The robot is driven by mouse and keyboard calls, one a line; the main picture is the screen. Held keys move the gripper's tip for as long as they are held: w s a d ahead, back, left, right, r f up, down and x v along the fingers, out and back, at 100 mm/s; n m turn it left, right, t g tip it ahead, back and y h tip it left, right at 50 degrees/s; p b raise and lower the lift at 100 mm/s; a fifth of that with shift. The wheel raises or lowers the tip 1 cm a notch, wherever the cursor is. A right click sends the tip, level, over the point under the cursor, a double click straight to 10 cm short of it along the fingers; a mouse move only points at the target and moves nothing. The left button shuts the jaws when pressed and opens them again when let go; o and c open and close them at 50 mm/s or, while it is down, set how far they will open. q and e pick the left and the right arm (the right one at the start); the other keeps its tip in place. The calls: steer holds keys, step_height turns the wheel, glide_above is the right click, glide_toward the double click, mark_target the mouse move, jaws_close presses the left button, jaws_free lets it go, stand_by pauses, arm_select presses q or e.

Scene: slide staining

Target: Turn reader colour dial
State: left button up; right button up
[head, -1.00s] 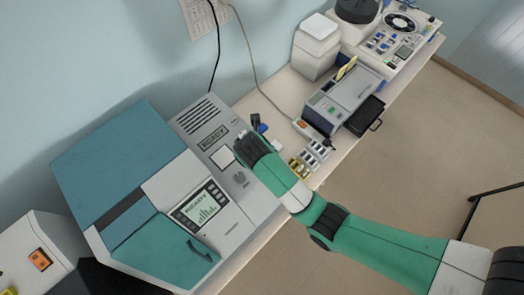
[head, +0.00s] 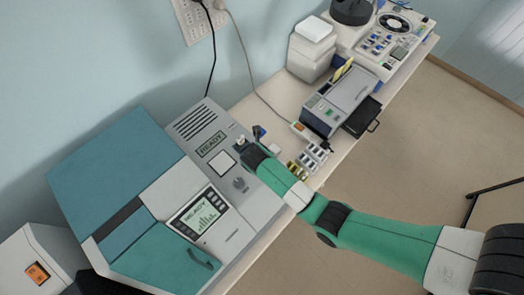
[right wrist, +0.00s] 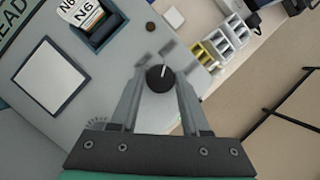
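A black dial (right wrist: 160,78) with a white pointer line stands on the reader's grey panel in the right wrist view. The pointer points up and slightly right. My right gripper (right wrist: 161,72) has one finger on either side of the dial, with narrow gaps showing, so it looks open around or just above it. In the head view the right gripper (head: 251,154) is over the right edge of the reader (head: 205,120) and hides the dial. My left gripper is not in view.
A slot holding a label marked N6 (right wrist: 84,14) and a white square plate (right wrist: 48,77) lie left of the dial. Small yellow and grey racks (head: 308,160) stand close right of the gripper. Another device (head: 340,98) is farther along the bench.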

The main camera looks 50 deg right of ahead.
jaws_close()
steer(key=shift+m, duration=0.3)
steer(key=shift+w+m+g, duration=0.1)
steer(key=shift+m+g, duration=0.3)
steer(key=shift+m, duration=0.5)
steer(key=m+g+b, duration=0.1)
steer(key=m, duration=0.1)
steer(key=shift+m+h, duration=0.3)
steer(key=m+b, duration=0.1)
steer(key=m+g+b, duration=0.1)
steer(key=m, duration=0.1)
steer(key=shift+w+f+m, duration=0.1)
steer(key=shift+w+m, duration=0.05)
steer(key=shift+m, duration=0.15)
steer(key=shift+m+g+b, duration=0.9)
steer(key=shift+m+b, duration=0.35)
steer(key=shift+m, duration=0.45)
